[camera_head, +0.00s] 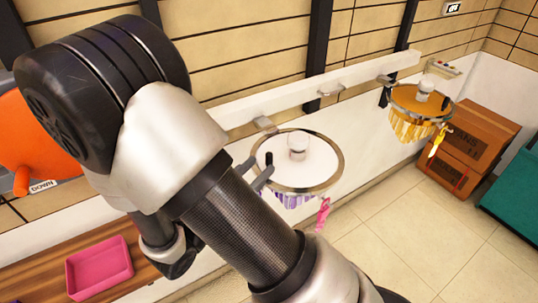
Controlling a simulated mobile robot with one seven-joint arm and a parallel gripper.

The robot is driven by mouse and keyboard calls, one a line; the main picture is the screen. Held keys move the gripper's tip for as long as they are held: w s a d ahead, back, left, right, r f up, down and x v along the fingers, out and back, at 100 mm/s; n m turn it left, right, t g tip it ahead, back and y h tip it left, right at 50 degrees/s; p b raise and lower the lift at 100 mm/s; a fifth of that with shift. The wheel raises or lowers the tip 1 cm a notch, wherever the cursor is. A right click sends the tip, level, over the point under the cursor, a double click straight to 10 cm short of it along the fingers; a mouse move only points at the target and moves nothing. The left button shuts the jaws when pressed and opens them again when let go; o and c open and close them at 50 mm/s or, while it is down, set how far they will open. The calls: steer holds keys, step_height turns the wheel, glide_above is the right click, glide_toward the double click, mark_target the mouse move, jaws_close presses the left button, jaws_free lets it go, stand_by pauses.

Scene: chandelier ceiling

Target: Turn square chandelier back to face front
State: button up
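A chandelier with a round white top, a silver rim (330,178) and purple hanging pieces (293,200) hangs in the middle, with a pink tag (323,214) at its lower right. A second chandelier, amber and gold (408,98), hangs at the right with a yellow tag (438,141). Neither looks square from here. My gripper (263,166) is at the left rim of the purple chandelier. Its two dark fingers are apart, with a small black post (268,158) of the chandelier near their tips. Whether they touch it is unclear. My arm hides the gripper's base.
A white rail (365,72) with hooks runs behind the chandeliers. At the left are an orange object (30,140) and a pink tray (100,267) on a wooden surface. Brown boxes (470,145) and a teal box (512,190) stand at the right. The tiled floor (390,235) is clear.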

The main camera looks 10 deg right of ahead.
mark_target(267, 159)
steer(key=x, duration=0.5)
steer(key=shift+w+d, duration=0.25)
steer(key=shift+d, duration=0.05)
jaws_close()
